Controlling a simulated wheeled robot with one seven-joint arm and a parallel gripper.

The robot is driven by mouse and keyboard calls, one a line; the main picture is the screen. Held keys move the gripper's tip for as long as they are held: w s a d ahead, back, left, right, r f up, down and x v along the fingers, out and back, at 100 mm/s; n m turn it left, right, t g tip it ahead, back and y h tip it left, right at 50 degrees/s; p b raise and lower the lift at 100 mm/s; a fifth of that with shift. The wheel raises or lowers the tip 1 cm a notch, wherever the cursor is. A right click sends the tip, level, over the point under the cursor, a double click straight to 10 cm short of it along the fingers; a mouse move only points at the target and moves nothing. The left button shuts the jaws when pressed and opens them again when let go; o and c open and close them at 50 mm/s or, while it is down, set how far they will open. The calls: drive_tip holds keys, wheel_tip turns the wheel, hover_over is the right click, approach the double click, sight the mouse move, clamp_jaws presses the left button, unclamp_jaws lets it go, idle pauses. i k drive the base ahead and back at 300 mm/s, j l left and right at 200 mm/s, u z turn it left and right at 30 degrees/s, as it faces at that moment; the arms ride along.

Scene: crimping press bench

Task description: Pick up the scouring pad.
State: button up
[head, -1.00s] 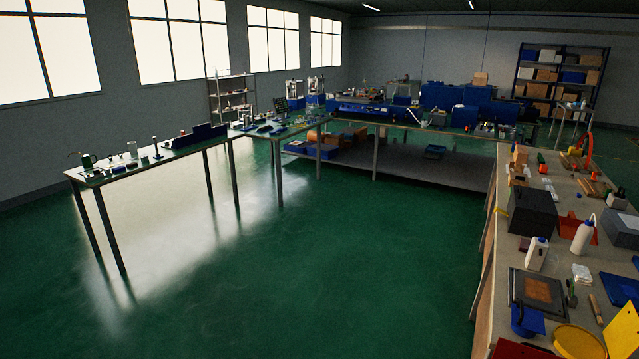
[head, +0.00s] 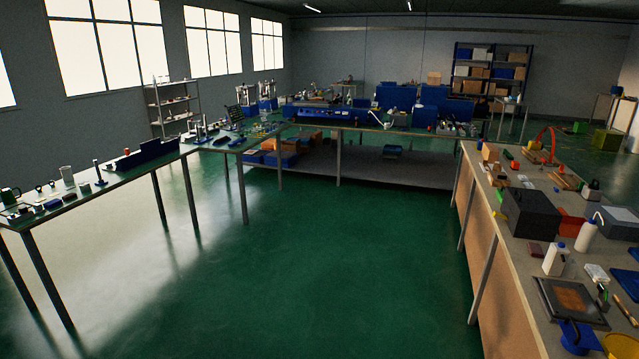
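I cannot pick out the scouring pad for certain. A small flat reddish-brown block (head: 536,250) lies on the right-hand bench (head: 507,258), just in front of a dark grey box (head: 530,213); it is too small to tell whether it is the pad. My gripper is not in view.
The right bench is crowded: a white bottle (head: 586,237), a white jug (head: 555,260), a dark framed plate (head: 570,299) and a red bin (head: 571,224). A narrow table (head: 120,172) with small items stands left. The green floor (head: 330,260) between is clear.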

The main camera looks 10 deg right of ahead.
sight(535, 250)
drive_tip(key=i+z, duration=0.4)
drive_tip(key=i, duration=0.3)
drive_tip(key=i+j+z, duration=0.15)
drive_tip(key=i+z, duration=0.3)
drive_tip(key=i, duration=0.25)
drive_tip(key=i+z, duration=0.2)
drive_tip(key=i, duration=0.35)
drive_tip(key=i+z, duration=0.25)
drive_tip(key=i, duration=0.3)
drive_tip(key=i+j+z, duration=0.2)
drive_tip(key=i, duration=0.35)
drive_tip(key=i+j+z, duration=0.25)
drive_tip(key=i, duration=0.3)
drive_tip(key=i+l+z, duration=0.2)
drive_tip(key=i+z, duration=0.5)
drive_tip(key=i, duration=0.25)
